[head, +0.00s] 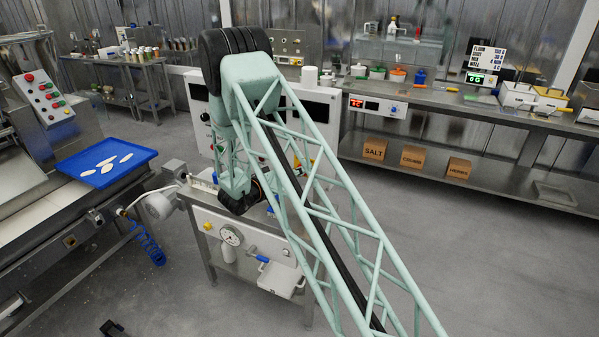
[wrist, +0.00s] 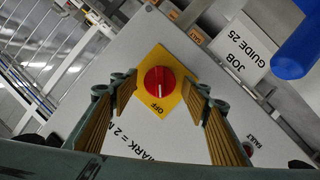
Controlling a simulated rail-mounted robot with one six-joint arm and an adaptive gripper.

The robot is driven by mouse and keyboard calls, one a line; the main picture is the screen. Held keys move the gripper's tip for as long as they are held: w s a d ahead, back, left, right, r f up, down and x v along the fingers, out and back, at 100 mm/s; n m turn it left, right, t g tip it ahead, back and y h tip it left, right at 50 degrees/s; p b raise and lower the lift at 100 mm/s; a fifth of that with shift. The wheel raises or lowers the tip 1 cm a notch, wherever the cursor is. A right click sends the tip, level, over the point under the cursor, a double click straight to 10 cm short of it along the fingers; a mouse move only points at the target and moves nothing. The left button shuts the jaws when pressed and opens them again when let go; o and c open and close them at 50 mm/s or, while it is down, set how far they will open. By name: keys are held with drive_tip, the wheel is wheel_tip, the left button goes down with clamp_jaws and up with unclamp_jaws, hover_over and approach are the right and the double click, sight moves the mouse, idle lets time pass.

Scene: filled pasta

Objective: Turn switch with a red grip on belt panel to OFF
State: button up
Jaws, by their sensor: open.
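The switch with a red grip (wrist: 160,82) sits on a yellow plate (wrist: 150,60) on a pale grey panel (wrist: 118,140) in the wrist view. The word OFF is printed at the plate's lower edge in that picture. A pale mark shows on the grip's lower half, on the side toward OFF. My gripper (wrist: 161,90) is open, with one ribbed finger on each side of the switch and gaps between fingers and grip. Whether the fingertips reach down to the grip's depth is hard to tell. In the head view my arm hides the switch and the gripper's fingers.
A blue object (wrist: 300,45) and a JOB GUIDE 25 card (wrist: 235,48) are at the wrist view's upper right. A FAULT lamp (wrist: 248,148) is beside the right finger. In the head view, a blue tray (head: 105,165) lies left and a shelved bench (head: 480,110) stands behind.

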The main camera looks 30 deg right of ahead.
drive_tip(key=shift+a, duration=0.15)
drive_tip(key=v, duration=1.1)
drive_tip(key=shift+s+a, duration=0.2)
drive_tip(key=shift+a, duration=0.05)
drive_tip(key=shift+r, duration=0.1)
idle(0.4)
